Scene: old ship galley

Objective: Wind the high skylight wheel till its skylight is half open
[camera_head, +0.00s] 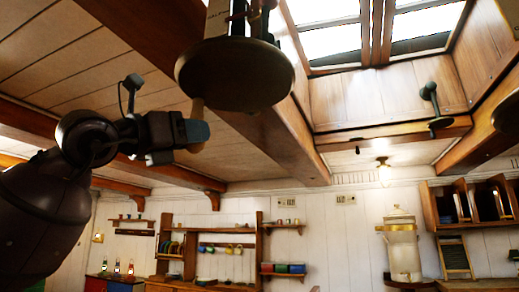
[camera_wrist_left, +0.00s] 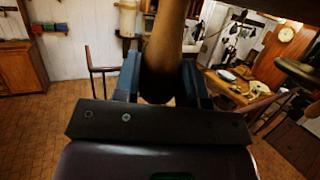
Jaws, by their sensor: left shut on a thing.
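My left gripper (camera_head: 198,131) is just below the wheel, shut around that handle. In the left wrist view, the brown handle (camera_wrist_left: 166,45) stands between the two blue fingers of the gripper (camera_wrist_left: 162,85). The skylight (camera_head: 335,42) has bright panes in wooden frames at the top. How far it is open I cannot tell. My right gripper is not in view.
Another wheel (camera_head: 508,114) is cut off at the right edge. A dark green fitting (camera_head: 431,98) sits on the skylight's wooden surround. Heavy beams (camera_head: 270,125) run close to the wheel. Shelves line the far wall.

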